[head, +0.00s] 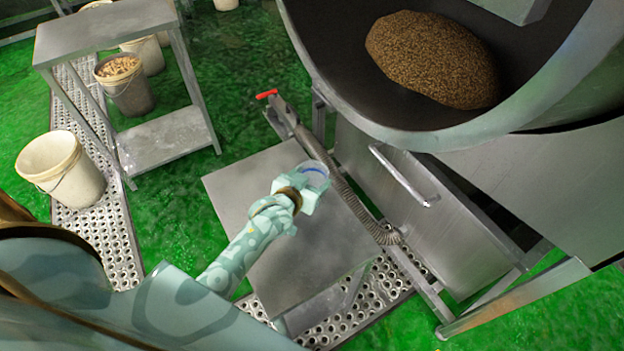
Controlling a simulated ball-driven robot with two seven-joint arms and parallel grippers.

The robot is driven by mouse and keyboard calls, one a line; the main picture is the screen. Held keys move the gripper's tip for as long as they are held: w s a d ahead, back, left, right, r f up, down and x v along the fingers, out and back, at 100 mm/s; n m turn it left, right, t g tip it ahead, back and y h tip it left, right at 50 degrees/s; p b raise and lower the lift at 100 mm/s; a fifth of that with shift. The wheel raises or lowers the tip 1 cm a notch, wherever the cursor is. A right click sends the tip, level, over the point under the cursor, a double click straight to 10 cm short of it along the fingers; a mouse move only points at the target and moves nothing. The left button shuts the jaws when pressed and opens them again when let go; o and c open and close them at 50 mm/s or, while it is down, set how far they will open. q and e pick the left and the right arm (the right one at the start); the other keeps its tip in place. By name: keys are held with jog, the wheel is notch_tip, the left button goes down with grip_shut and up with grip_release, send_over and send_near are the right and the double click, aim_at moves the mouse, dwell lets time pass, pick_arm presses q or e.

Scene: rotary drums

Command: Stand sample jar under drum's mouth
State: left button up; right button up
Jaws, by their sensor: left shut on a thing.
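The sample jar (316,170) is a small clear jar with a blue ring, seen from above. My left gripper (305,186) is shut on it, over the far edge of a low steel table (252,178). I cannot tell whether the jar touches the tabletop. The drum (340,60) is at the upper right. Its wide, dark mouth holds a heap of brown grain (432,60), and its pale metal rim (480,130) lies to the right of and above the jar in the picture. My right gripper is not in view.
A red-handled valve with a ribbed hose (345,190) runs close beside the jar. A steel cabinet with a bar handle (400,175) stands under the drum. A steel side table (105,25) and several buckets (62,172) stand at the left. Green floor lies between.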

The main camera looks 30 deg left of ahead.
pick_arm(q)
jog(key=shift+r, duration=0.1)
jog(key=o, duration=1)
jog(key=shift+o, duration=0.2)
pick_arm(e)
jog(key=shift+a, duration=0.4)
pick_arm(q)
jog(key=shift+r, duration=0.1)
jog(key=p+v, duration=0.4)
jog(key=v, duration=0.8)
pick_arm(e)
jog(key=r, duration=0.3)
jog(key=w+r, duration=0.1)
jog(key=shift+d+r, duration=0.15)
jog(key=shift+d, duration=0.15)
